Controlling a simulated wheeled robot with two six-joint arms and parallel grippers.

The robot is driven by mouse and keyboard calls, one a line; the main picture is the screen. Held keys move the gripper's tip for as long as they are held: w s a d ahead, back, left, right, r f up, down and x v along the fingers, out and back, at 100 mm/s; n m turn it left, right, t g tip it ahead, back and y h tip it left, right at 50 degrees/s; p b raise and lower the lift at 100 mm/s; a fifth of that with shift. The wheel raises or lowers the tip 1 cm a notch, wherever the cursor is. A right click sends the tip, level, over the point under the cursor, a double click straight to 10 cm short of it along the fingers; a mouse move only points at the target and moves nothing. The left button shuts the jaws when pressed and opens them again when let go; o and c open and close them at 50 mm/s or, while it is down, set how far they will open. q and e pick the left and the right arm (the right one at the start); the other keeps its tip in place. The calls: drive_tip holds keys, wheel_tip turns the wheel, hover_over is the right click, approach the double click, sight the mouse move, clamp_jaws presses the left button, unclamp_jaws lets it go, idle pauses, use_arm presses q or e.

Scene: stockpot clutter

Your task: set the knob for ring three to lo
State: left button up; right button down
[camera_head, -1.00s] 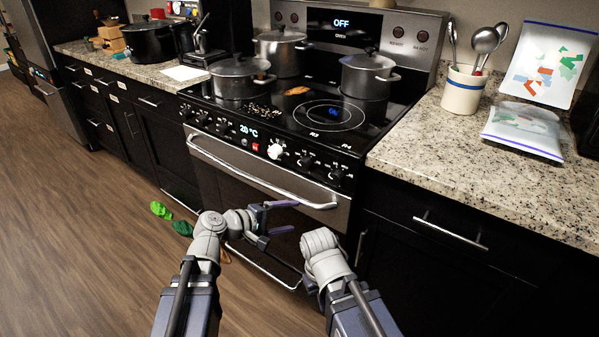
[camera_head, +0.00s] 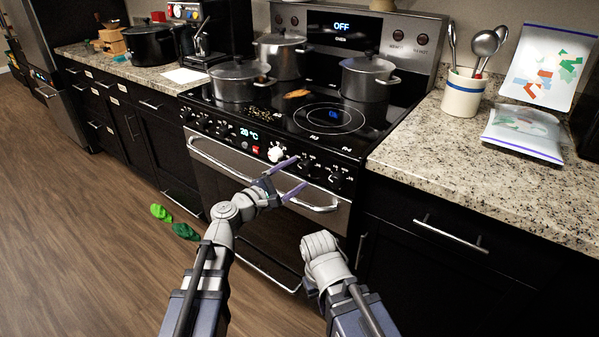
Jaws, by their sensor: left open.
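The cooker's front panel carries a row of knobs. A large white knob (camera_head: 276,153) sits mid-panel, and black knobs stand to its right, one (camera_head: 335,180) near the right end. Small labels by the knobs are too fine to read surely. The bare ring (camera_head: 330,116) on the glass hob has R3 and R4 marks near its front. My left gripper (camera_head: 299,172) is open and empty, its purple fingers pointing at the panel just right of the white knob. They partly cover the black knobs there; contact cannot be told. My right arm's gripper is out of sight.
Pots (camera_head: 367,76) stand on the back and left of the hob. The oven handle (camera_head: 225,170) runs below the knobs, close under my left gripper. A utensil crock (camera_head: 463,92) and plastic bags (camera_head: 524,132) are on the right counter. Green items (camera_head: 161,212) lie on the floor.

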use_arm(q)
drive_tip(key=shift+x, duration=1.1)
drive_tip(key=shift+c, duration=0.4)
clamp_jaws()
